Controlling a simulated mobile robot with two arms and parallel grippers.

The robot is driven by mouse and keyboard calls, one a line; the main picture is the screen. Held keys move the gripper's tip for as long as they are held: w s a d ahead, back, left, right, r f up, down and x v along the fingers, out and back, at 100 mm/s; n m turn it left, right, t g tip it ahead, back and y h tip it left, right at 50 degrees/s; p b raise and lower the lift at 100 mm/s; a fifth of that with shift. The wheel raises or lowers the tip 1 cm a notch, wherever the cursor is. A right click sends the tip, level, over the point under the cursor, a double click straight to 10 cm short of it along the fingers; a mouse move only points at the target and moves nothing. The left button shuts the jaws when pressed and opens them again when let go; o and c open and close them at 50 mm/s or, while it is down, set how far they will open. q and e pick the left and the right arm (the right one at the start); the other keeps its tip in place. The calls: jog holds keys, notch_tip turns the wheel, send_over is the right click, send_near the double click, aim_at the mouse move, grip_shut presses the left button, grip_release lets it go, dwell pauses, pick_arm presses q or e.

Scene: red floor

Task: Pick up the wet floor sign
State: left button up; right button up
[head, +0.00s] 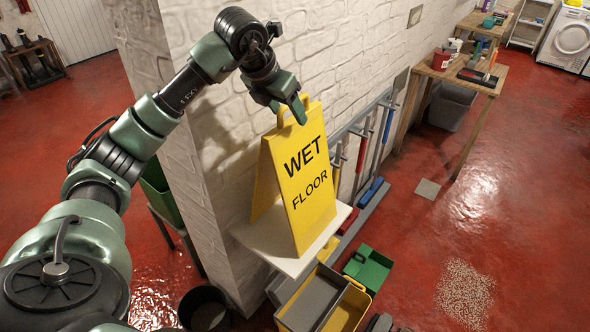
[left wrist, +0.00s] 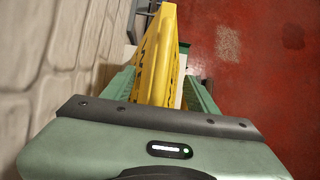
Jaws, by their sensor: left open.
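The yellow wet floor sign (head: 302,178) stands upright as an A-frame on a small white shelf (head: 285,258) by the white brick wall. It has black lettering and a handle at its top. My left gripper (head: 291,112) is at the top of the sign, by the handle. In the left wrist view the sign (left wrist: 163,60) rises between the two green fingers of my left gripper (left wrist: 160,85), which are apart. I cannot tell whether the fingers touch the sign. My right gripper is not in view.
The white brick wall (head: 340,60) is close behind the sign. Mops and brooms hang on a rack (head: 365,140) to its right. A yellow and grey bucket (head: 318,300) and a green dustpan (head: 368,268) are below. A wooden table (head: 470,75) stands farther back. Red floor at right is mostly open.

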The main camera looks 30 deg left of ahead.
aim_at(293, 118)
pick_arm(q)
jog(key=p+x, duration=0.1)
jog(key=x, duration=0.3)
jog(key=shift+w+a+r, duration=0.1)
jog(key=shift+w+r, duration=0.05)
jog(key=shift+w, duration=0.1)
jog(key=shift+w+f, duration=0.2)
jog(key=shift+f, duration=0.1)
grip_shut()
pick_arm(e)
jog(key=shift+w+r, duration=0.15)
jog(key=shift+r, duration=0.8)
pick_arm(q)
jog(key=shift+r, duration=0.1)
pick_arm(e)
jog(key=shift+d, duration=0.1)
